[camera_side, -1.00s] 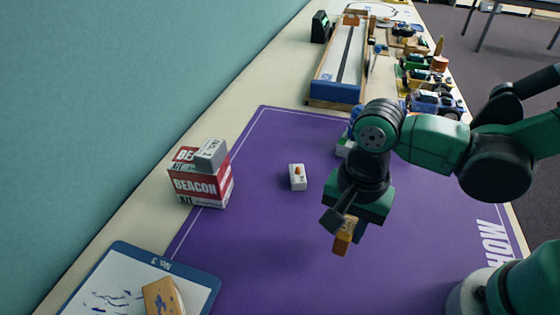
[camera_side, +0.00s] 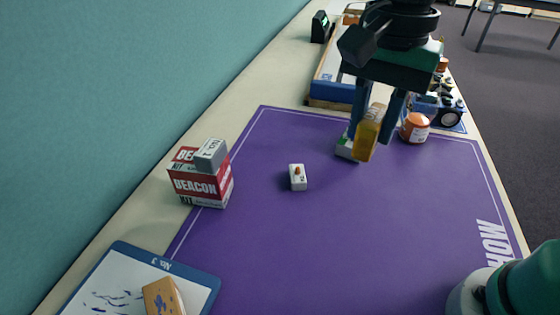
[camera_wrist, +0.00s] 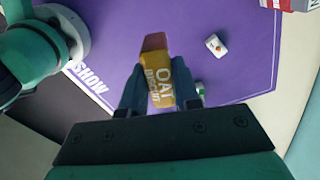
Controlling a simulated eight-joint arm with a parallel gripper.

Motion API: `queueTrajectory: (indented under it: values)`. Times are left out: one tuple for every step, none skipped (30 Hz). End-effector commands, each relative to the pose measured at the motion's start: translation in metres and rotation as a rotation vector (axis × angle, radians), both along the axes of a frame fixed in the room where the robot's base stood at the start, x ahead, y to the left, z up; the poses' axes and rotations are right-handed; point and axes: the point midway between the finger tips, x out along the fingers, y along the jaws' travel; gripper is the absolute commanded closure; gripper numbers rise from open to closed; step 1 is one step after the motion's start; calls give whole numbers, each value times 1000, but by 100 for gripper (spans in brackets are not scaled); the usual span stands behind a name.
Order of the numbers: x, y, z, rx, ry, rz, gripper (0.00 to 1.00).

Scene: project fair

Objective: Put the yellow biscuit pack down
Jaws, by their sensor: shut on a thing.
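The yellow biscuit pack (camera_side: 367,136) is held between the two fingers of my gripper (camera_side: 380,125). In the wrist view the pack (camera_wrist: 159,84) shows lettering reading "OAT" and a reddish end, and my gripper (camera_wrist: 160,88) is shut on its sides. In the side view the pack hangs tilted near the far part of the purple mat (camera_side: 330,235), in front of a partly hidden white and green thing (camera_side: 345,146). I cannot tell how far the pack is above the mat.
A small white switch box (camera_side: 298,178) lies on the mat. A red and white BEACON kit box (camera_side: 200,188) with a grey block (camera_side: 210,155) on it stands at the left. An orange jar (camera_side: 414,127) stands right of my gripper. The mat's near middle is clear.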

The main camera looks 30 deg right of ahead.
Motion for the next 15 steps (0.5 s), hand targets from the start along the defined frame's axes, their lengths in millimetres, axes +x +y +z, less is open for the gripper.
queueTrajectory:
  values:
    - [12, -11, 3, 0, 0, -57, 100]
    - [20, -18, 5, 0, 0, -95, 100]
    - [31, -30, 7, 0, 0, -152, 100]
    - [40, -41, 8, 0, 0, -198, 100]
    - [49, -53, 10, 0, 0, -245, 100]
    - [60, -69, 12, 0, 0, -310, 100]
    - [67, -83, 13, 0, 0, -358, 100]
    - [74, -97, 14, 0, 0, -405, 100]
    - [82, -116, 15, 0, 0, -469, 100]
    - [87, -131, 15, 0, 0, -517, 100]
    - [92, -147, 15, 0, 0, -564, 100]
    - [96, -169, 16, 0, 0, -628, 100]
    - [98, -186, 15, 0, 0, -676, 100]
    - [100, -203, 15, 0, 0, -724, 100]
    - [100, -226, 14, 0, 0, -787, 100]
